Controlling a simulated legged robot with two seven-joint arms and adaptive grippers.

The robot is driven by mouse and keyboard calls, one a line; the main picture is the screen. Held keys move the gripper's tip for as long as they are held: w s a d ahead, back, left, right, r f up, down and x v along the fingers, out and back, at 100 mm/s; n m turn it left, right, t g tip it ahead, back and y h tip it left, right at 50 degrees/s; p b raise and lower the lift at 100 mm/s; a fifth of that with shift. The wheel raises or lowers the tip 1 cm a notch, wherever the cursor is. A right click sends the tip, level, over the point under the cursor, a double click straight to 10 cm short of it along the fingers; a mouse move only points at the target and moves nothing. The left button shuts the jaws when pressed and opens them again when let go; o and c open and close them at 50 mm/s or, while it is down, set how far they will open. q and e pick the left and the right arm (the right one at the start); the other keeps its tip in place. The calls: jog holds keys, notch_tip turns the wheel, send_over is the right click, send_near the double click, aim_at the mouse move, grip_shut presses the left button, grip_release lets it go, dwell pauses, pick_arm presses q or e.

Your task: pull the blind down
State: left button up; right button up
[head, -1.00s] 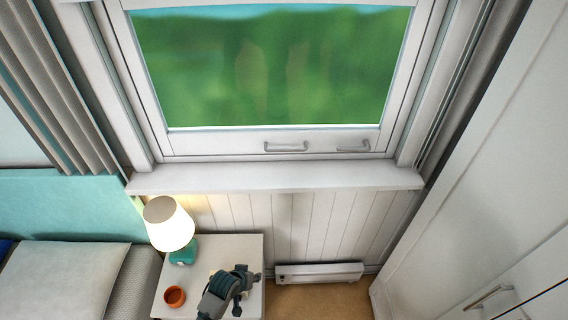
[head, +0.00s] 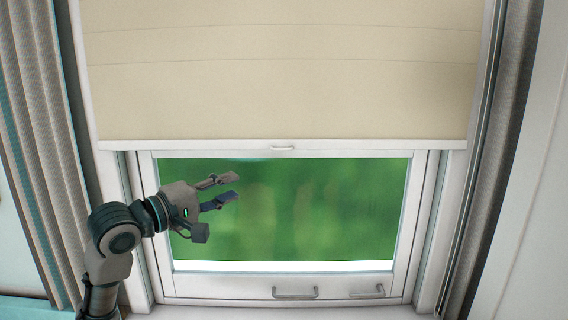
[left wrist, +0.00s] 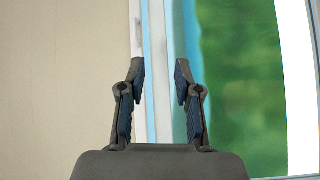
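A beige blind (head: 280,75) covers the upper part of the window in the head view. Its white bottom bar (head: 380,145) carries a small pull handle (head: 283,148) near the middle. My left gripper (head: 230,188) is in front of the glass, below the bar and to the left of the handle. Its fingers are apart with nothing between them. In the left wrist view the open fingers (left wrist: 160,85) show with the blind's fabric (left wrist: 60,75) to the left and the glass to the right. My right gripper is not in view.
The window's lower sash has two metal handles (head: 295,293) below the glass (head: 310,210). A grey curtain (head: 40,130) hangs at the left, and another dark strip of curtain (head: 505,170) at the right. The space before the glass right of my gripper is clear.

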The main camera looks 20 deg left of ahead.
pick_arm(q)
notch_tip(320, 180, up, 4)
jog(key=s+f, duration=0.1)
jog(key=s, duration=0.1)
jog(key=a+r+p+x, duration=0.1)
jog(key=p+x, duration=0.2)
jog(key=x, duration=1.3)
jog(key=shift+w+h, duration=0.3)
jog(key=shift+w, duration=0.05)
jog(key=shift+d+r, duration=0.15)
grip_shut()
jog(key=shift+d, duration=0.1)
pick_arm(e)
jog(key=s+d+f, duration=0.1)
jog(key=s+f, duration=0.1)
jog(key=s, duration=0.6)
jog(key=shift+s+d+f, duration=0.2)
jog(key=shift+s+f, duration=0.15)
